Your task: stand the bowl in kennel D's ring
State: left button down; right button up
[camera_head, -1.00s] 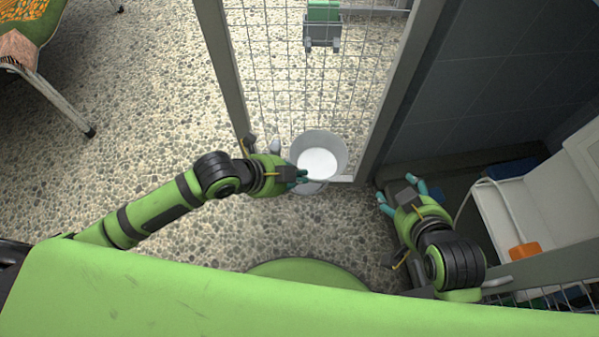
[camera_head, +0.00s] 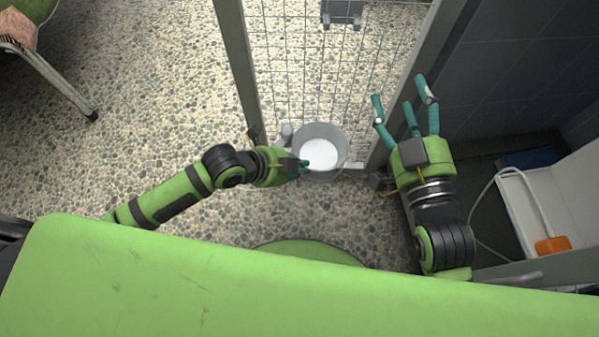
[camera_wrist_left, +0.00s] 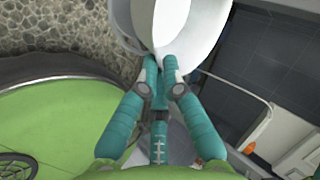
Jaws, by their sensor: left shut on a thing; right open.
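A bowl (camera_head: 319,151), grey outside with a white inside, is at the lower end of the wire mesh gate in the head view. My left gripper (camera_head: 303,166) is shut on its near left rim. In the left wrist view the bowl (camera_wrist_left: 205,22) is at the top, with the left gripper's teal fingers (camera_wrist_left: 164,75) closed on its edge. My right gripper (camera_head: 408,105) is open and empty, to the right of the gate post, with its fingers spread. I cannot make out the ring or a letter D in these frames.
The mesh gate (camera_head: 330,75) stands in front, between grey posts. A dark tiled wall (camera_head: 510,70) and a white unit (camera_head: 548,205) with an orange part are to the right. A raised bed leg (camera_head: 60,80) is at far left.

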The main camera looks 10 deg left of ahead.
pick_arm(q)
notch_tip(320, 180, down, 4)
jog(key=shift+r+b, duration=0.15)
jog(key=shift+b, duration=0.65)
jog(key=c, duration=1.4)
grip_release()
pick_arm(e)
jog(key=s+a+r+n+t+y, duration=0.1)
jog(key=s+r+t+y, duration=0.3)
jog(key=r, duration=0.5)
jog(key=shift+a+r+n+t, duration=0.3)
jog(key=shift+a+n+t, duration=0.1)
jog(key=shift+a+t, duration=0.1)
pick_arm(q)
jog(key=shift+a, duration=0.1)
